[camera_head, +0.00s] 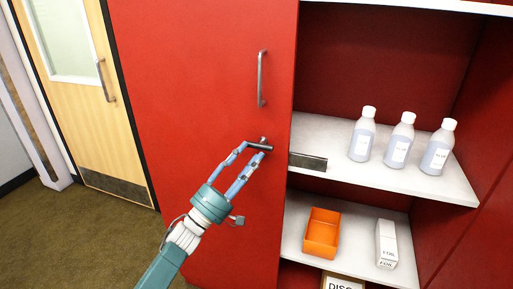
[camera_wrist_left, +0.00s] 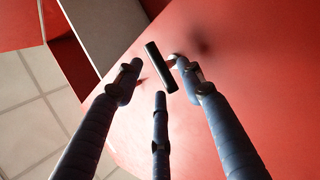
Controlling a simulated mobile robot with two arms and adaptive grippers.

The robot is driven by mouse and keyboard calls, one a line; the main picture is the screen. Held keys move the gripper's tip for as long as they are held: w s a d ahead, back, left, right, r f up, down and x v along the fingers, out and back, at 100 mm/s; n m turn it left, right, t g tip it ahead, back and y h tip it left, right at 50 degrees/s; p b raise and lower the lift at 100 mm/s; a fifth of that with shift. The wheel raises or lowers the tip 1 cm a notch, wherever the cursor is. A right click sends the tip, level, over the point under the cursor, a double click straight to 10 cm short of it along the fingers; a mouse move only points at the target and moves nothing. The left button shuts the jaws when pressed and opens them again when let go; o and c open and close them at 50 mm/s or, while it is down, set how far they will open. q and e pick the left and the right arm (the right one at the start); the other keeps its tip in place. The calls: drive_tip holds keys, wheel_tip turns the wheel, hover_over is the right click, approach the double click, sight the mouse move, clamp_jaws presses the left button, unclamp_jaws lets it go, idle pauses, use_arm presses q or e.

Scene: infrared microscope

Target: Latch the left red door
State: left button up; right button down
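The left red door (camera_head: 200,70) fills the middle of the head view, with a vertical metal handle (camera_head: 261,78) on it. Below the handle is a short dark latch knob (camera_head: 260,147), which also shows in the wrist view as a black bar (camera_wrist_left: 160,67). A dark metal plate (camera_head: 308,161) juts out past the door's right edge. My left gripper (camera_head: 254,152) is at the knob, its fingers spread apart. In the wrist view the fingertips (camera_wrist_left: 160,80) lie around the bar; I cannot tell whether they touch it. My right gripper is out of view.
The cabinet's right side is open. Several shelves show: three white-capped bottles (camera_head: 401,140) stand on the upper shelf (camera_head: 330,137), an orange bin (camera_head: 322,232) and a white box (camera_head: 386,244) on the lower. A wooden door (camera_head: 98,130) and clear floor (camera_head: 80,235) are at left.

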sight(257, 145)
use_arm(q)
drive_tip(key=shift+x, duration=1.45)
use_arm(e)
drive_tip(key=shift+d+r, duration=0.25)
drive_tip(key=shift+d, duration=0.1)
use_arm(q)
drive_tip(key=shift+c, duration=0.5)
drive_tip(key=c, duration=0.8)
drive_tip(key=shift+r+p, duration=0.1)
drive_tip(key=shift+p, duration=0.2)
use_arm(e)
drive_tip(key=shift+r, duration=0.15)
